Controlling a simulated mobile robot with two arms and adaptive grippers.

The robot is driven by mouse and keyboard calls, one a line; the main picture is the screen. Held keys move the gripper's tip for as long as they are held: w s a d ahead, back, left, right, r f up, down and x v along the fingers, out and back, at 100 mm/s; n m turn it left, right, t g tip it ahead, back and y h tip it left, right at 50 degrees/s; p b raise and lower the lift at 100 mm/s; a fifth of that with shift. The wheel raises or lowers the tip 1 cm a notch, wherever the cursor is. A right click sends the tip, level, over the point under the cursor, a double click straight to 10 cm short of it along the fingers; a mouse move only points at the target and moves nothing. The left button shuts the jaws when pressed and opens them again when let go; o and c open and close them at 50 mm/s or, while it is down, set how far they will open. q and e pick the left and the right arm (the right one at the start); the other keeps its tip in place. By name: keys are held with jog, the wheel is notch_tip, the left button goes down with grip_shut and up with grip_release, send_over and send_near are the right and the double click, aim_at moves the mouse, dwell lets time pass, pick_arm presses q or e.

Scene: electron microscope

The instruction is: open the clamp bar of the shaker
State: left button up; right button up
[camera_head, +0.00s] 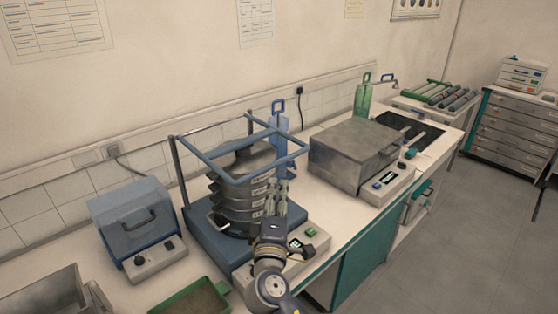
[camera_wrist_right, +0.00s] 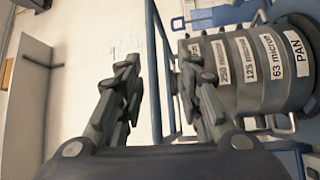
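The shaker (camera_head: 215,235) is a blue base on the bench. It carries a stack of dark round sieves (camera_head: 240,190), whose size labels also show in the right wrist view. The clamp bar (camera_head: 199,160) is a blue rectangular frame lying roughly level around the top of the stack, with grey posts at the back. My right gripper (camera_head: 276,192) is in front of the stack's right side, near the frame's front right corner. In the right wrist view its fingers (camera_wrist_right: 165,80) are apart, with a blue bar (camera_wrist_right: 151,70) seen between them; contact cannot be told. My left gripper is out of view.
A blue box (camera_head: 130,220) stands left of the shaker and a green tray (camera_head: 190,300) lies in front. A grey lidded unit (camera_head: 350,155) stands to the right. A blue bottle (camera_head: 280,125) is behind the frame. The floor at right is clear.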

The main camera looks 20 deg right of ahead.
aim_at(279, 163)
jog(key=shift+r+p+x, duration=0.2)
jog(key=shift+p+x, duration=0.4)
jog(key=shift+x, duration=1.2)
jog(key=shift+r+p+x, duration=0.2)
jog(key=shift+p+x, duration=0.45)
jog(key=shift+x, duration=1.2)
jog(key=shift+r+p+x, duration=0.2)
jog(key=shift+p+x, duration=0.4)
jog(key=shift+x, duration=1.2)
jog(key=shift+s, duration=0.1)
grip_shut()
